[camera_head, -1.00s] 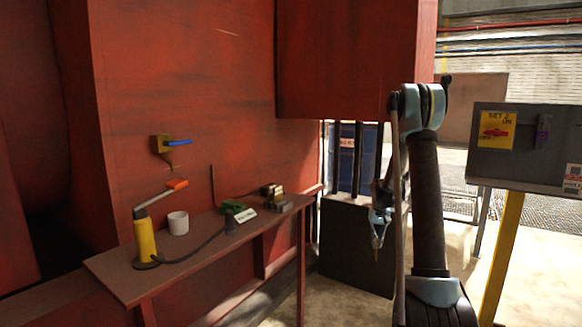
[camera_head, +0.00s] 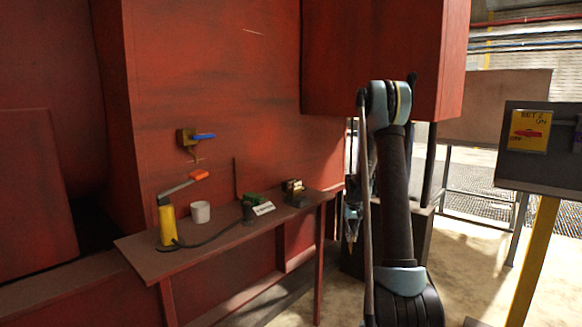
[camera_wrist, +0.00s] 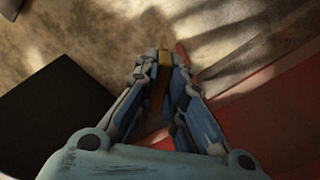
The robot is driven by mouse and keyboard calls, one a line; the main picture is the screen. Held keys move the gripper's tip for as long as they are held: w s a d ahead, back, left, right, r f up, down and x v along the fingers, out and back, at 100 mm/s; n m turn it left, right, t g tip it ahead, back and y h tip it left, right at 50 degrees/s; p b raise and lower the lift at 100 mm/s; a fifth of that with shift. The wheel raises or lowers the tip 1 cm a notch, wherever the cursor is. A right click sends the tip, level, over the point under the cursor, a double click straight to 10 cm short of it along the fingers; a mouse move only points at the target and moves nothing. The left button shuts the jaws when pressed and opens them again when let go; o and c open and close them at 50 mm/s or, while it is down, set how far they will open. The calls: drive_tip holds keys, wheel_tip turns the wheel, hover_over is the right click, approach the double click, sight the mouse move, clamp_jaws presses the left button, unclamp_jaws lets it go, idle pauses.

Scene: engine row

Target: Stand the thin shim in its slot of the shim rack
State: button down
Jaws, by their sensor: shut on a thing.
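My gripper (camera_head: 351,226) hangs pointing down, to the right of the shelf's right end and partly behind my arm. In the wrist view its fingers (camera_wrist: 161,62) are closed on a thin brass-yellow strip (camera_wrist: 162,58), which looks like the thin shim. The strip points away between the fingertips, above the floor and apart from the shelf. A small dark block with upright pieces (camera_head: 295,193) stands at the shelf's right end. It may be the shim rack, but its slots are too small to make out.
The narrow red-brown shelf (camera_head: 205,262) holds a yellow cylinder with a lever (camera_head: 166,222), a white cup (camera_head: 200,212), a dark hose and a white label (camera_head: 264,209). A valve with a blue handle (camera_head: 203,136) is above. A grey switch box (camera_head: 540,150) stands right.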

drive_tip(key=shift+a, duration=0.4)
